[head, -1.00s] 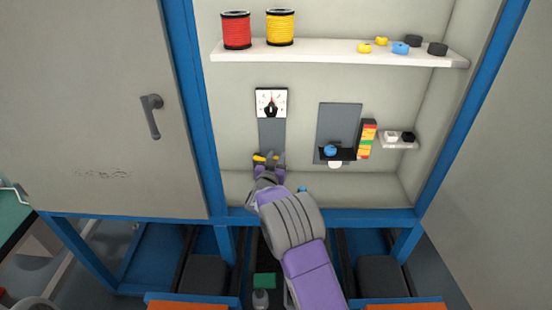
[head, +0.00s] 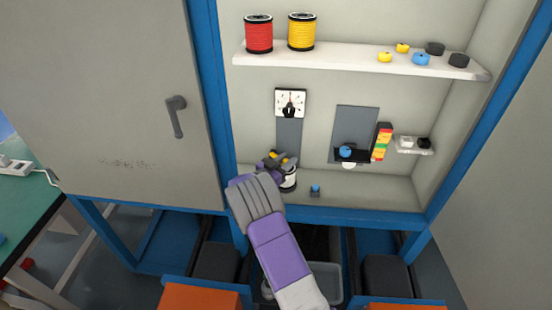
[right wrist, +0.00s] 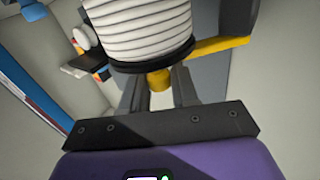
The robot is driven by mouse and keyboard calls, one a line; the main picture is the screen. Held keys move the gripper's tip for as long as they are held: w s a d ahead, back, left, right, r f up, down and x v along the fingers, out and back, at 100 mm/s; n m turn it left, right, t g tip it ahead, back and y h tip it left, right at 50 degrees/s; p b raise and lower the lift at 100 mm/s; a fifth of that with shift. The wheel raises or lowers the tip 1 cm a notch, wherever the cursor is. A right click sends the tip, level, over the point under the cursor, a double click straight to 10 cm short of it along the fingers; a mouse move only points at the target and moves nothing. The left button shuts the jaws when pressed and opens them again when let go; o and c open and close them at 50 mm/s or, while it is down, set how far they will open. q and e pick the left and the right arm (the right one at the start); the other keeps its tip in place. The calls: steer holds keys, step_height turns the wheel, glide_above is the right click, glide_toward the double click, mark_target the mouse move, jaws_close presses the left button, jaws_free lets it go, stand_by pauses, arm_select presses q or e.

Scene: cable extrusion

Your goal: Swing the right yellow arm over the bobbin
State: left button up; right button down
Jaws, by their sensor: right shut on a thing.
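The white bobbin (head: 291,181) with a black rim is upright below the dial panel. In the right wrist view the bobbin (right wrist: 140,28) is large and close, covering part of the fingers. Yellow arm parts (head: 288,160) show just above it. One yellow bar (right wrist: 222,45) shows right of the bobbin in the right wrist view, and a yellow end (right wrist: 158,82) shows between the fingers. My right gripper (head: 273,163) is at the bobbin's upper left, shut on the right yellow arm; the contact is mostly hidden. My left gripper is not in view.
A shelf (head: 350,58) above holds a red spool (head: 259,34), a yellow spool (head: 302,32) and several small caps. A dial (head: 291,103) is above the bobbin. A dark panel with a blue knob (head: 345,151) and a colored stack (head: 382,142) are to the right. The cabinet floor right is mostly clear.

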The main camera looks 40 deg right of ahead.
steer(key=c, duration=1)
jaws_free()
steer(key=shift+a, duration=0.1)
steer(key=a, duration=0.2)
steer(key=a+p, duration=0.1)
steer(key=a, duration=0.2)
steer(key=s+a, duration=0.1)
steer(key=a, duration=0.1)
steer(key=shift+s+a, duration=0.1)
steer(key=shift+a, duration=0.15)
